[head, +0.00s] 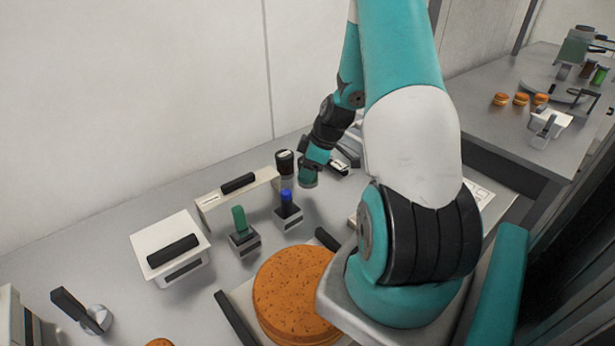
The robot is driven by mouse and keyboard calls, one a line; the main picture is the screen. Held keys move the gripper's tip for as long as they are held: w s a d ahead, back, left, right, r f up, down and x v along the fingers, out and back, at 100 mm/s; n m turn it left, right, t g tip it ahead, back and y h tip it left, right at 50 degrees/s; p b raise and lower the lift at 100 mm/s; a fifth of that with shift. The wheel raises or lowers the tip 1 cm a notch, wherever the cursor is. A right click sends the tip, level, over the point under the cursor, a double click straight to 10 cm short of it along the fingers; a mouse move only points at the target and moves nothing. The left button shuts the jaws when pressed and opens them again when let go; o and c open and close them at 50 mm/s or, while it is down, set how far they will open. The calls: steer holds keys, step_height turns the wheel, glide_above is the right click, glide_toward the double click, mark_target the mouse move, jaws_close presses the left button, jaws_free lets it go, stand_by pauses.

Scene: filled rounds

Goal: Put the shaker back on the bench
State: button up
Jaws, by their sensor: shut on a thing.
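The shaker (285,163), a small dark cylinder with a pale rim, is at the back of the grey bench (150,215), just left of my arm's end. My gripper (299,165) is beside it at the far end of my teal arm and is shut on it. The fingers are small and mostly hidden by the wrist. I cannot tell clearly whether the shaker's base touches the bench.
A white box with a black handle (170,250), a low white panel (240,198), a green-handled holder (242,235) and a blue-topped holder (287,210) stand nearby. A large round cake layer (295,290) lies in front. Bare bench shows at left. Another table (500,125) is at right.

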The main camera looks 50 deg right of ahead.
steer(key=shift+f+p, duration=0.3)
steer(key=shift+f, duration=1.55)
steer(key=o, duration=1)
steer(key=shift+f, duration=0.1)
steer(key=b+v, duration=0.3)
steer(key=v, duration=0.9)
steer(key=w+a+r+g, duration=0.1)
steer(key=a+r, duration=0.2)
steer(key=a, duration=0.5)
steer(key=w+a+r+y, duration=0.1)
steer(key=a+r, duration=0.2)
steer(key=a, duration=0.4)
steer(key=w+a+r+g, duration=0.1)
steer(key=w+a+r, duration=0.15)
steer(key=a, duration=0.55)
steer(key=s+a+r, duration=0.1)
steer(key=s+a, duration=0.4)
steer(key=s+a+r+g, duration=0.1)
steer(key=s+a+r, duration=0.1)
steer(key=s+a, duration=0.3)
steer(key=s+a+r+g, duration=0.1)
steer(key=s+a+r, duration=0.1)
steer(key=s+a, duration=0.4)
steer(key=shift+a+r+n+y, duration=0.1)
steer(key=shift+a+n+y, duration=0.1)
steer(key=shift+a, duration=0.2)
steer(key=shift+a+r+n+y, duration=0.1)
steer(key=shift+a+r+y, duration=0.1)
steer(key=shift+a, duration=0.15)
